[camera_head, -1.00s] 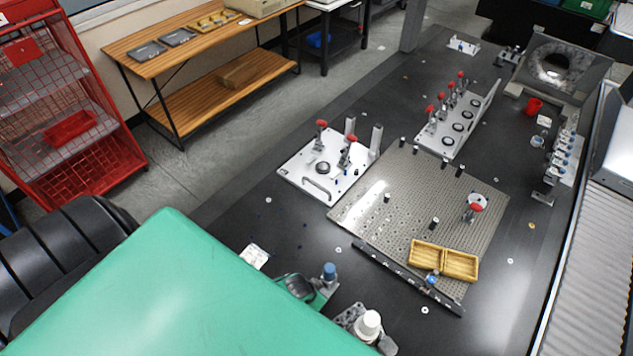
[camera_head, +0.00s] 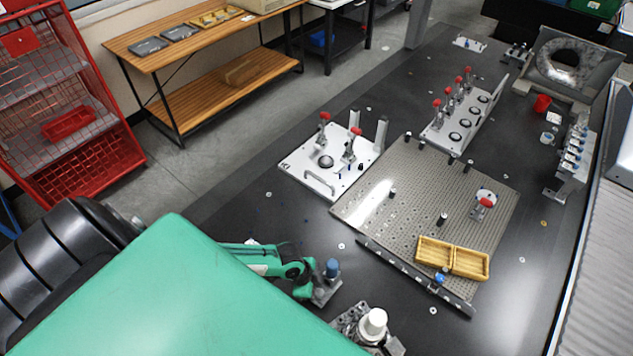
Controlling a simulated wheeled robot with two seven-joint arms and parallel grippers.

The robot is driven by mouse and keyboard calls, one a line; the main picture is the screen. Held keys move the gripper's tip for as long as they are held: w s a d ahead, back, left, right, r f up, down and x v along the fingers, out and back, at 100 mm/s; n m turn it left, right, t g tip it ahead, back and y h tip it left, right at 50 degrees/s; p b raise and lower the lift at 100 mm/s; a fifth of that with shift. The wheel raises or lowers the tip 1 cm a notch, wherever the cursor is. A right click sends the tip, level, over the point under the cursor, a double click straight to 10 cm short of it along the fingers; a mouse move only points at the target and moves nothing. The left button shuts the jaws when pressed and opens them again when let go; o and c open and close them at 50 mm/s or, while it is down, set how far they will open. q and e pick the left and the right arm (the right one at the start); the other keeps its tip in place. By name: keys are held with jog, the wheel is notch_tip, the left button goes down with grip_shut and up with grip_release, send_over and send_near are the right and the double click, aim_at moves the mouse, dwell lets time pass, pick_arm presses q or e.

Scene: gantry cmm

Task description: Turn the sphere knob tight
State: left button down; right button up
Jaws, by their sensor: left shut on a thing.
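My left gripper (camera_head: 316,271), green with dark parts, reaches in from the left at the knob's height. It is shut on the knob, though the fingertips are small and partly hidden. A large white knob (camera_head: 374,322) stands on a metal fixture just in front and to the right. A small blue ball (camera_head: 440,278) shows at the dark bar on the perforated plate. My right gripper is not in view.
The perforated plate (camera_head: 400,205) carries a yellow two-part tray (camera_head: 452,258) and a red-handled clamp (camera_head: 484,204). A white plate (camera_head: 310,165) with red clamps lies behind. A dark bar (camera_head: 410,275) edges the plate. Bare black table lies left of it.

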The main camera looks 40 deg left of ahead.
pick_arm(q)
jog(key=shift+m+g+h+b, duration=0.3)
jog(key=shift+m+b, duration=0.75)
jog(key=shift+m, duration=0.05)
jog(key=shift+w, duration=0.1)
jog(key=c, duration=1.5)
grip_release()
jog(key=b+v, duration=0.3)
jog(key=v, duration=1)
jog(key=shift+r, duration=0.4)
